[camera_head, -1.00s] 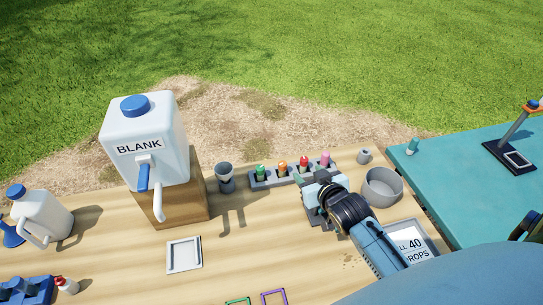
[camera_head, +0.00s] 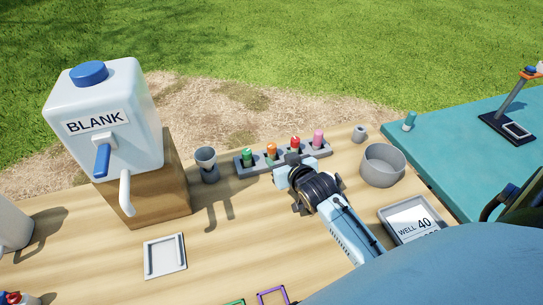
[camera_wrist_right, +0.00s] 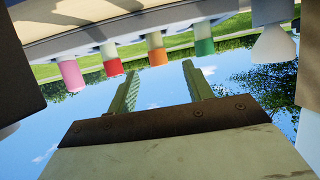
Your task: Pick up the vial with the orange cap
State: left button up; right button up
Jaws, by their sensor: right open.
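The vial with the orange cap (camera_head: 271,150) stands in a grey rack (camera_head: 318,150) between a green-capped vial (camera_head: 247,156) and a red-capped vial (camera_head: 295,143). A pink-capped vial (camera_head: 318,138) is at the rack's right end. My right gripper (camera_head: 291,165) is at the near side of the rack, close to the orange and red vials. In the right wrist view, which is upside down, its two fingers (camera_wrist_right: 162,85) are apart and empty. The orange cap (camera_wrist_right: 158,56) shows beyond the gap between them. My left gripper is out of view.
A grey cup (camera_head: 208,167) stands left of the rack, beside the large BLANK container (camera_head: 105,115) on its wooden block. A grey bowl (camera_head: 382,167), a small grey pot (camera_head: 360,133) and a labelled tray (camera_head: 410,222) are to the right.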

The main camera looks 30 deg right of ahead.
aim_at(274, 149)
jog(key=x, duration=0.2)
jog(key=shift+w+f, duration=0.1)
jog(key=shift+w, duration=0.2)
jog(key=shift+w+d+f+b, duration=0.1)
jog(key=shift+w+d+b, duration=0.05)
jog(key=shift+w+b, duration=0.25)
jog(key=x, duration=0.2)
jog(key=b+x, duration=0.1)
jog(key=shift+w+d, duration=0.25)
jog(key=shift+w, duration=0.7)
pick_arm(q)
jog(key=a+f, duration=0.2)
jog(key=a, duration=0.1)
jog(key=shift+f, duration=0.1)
pick_arm(e)
jog(key=c, duration=1.1)
